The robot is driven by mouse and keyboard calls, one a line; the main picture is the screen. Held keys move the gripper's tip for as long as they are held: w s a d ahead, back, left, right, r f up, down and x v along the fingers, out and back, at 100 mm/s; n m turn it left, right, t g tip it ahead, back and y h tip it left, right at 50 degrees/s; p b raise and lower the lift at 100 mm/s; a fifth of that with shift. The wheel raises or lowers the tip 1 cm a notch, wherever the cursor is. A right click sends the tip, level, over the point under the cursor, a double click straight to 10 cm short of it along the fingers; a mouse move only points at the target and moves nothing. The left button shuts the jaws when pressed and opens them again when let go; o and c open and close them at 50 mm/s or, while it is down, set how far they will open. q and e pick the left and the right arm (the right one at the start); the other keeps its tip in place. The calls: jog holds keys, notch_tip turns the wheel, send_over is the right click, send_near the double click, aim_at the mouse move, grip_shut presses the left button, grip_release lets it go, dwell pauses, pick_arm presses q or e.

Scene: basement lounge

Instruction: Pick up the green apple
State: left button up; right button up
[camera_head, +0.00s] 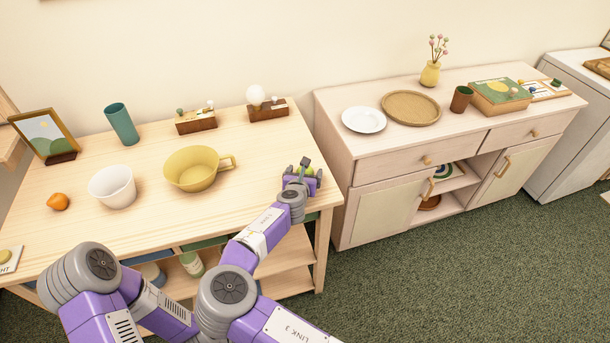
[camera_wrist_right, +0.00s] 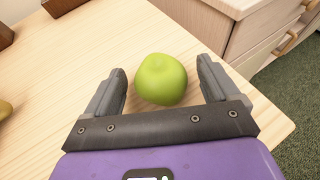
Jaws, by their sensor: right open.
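The green apple (camera_wrist_right: 161,79) rests on the light wooden table (camera_wrist_right: 65,75) near its right end. In the right wrist view it lies between the two fingers of my right gripper (camera_wrist_right: 160,92), with a gap to each finger. My right gripper is open. In the head view the right gripper (camera_head: 302,172) is at the table's right end and covers most of the apple; only a bit of green shows there. My left gripper is not in view.
A yellow cup (camera_head: 190,170) stands left of my right gripper. A white bowl (camera_head: 112,187), an orange fruit (camera_head: 58,201), a teal tumbler (camera_head: 121,124) and a picture frame (camera_head: 46,136) are farther left. A cabinet (camera_head: 365,205) stands close to the right of the table.

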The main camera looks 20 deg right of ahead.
jog(key=shift+w+d+f, duration=0.15)
jog(key=shift+w+d, duration=0.1)
jog(key=shift+w, duration=0.15)
